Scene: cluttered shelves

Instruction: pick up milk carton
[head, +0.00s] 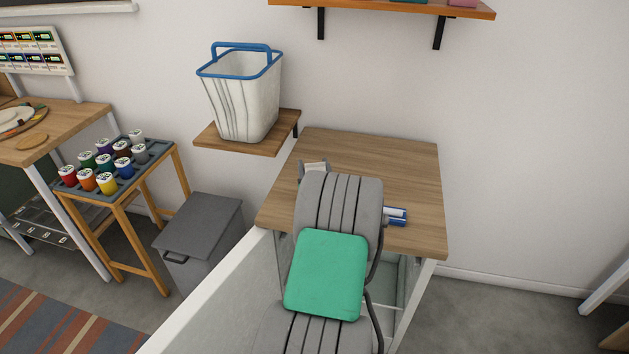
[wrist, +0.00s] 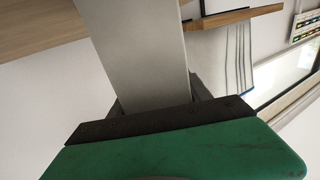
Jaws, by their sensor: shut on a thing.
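The milk carton (wrist: 135,50) shows in the wrist view as a tall, plain pale grey face running up to the top edge. Its markings and far end are out of sight. My gripper (wrist: 157,97) is shut on it, with a dark finger at each side of its near end. In the head view my arm hides most of the gripper, and only a small pale and grey piece (head: 315,167) shows beyond the arm, over the wooden table (head: 400,165). I cannot tell whether the carton touches the table.
A blue and white item (head: 396,215) is on the table, just right of my arm. A white basket with a blue rim (head: 242,95) stands on a wall shelf (head: 215,140) to the left. A grey bin (head: 200,235) and a rack of paint jars (head: 110,165) are further left.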

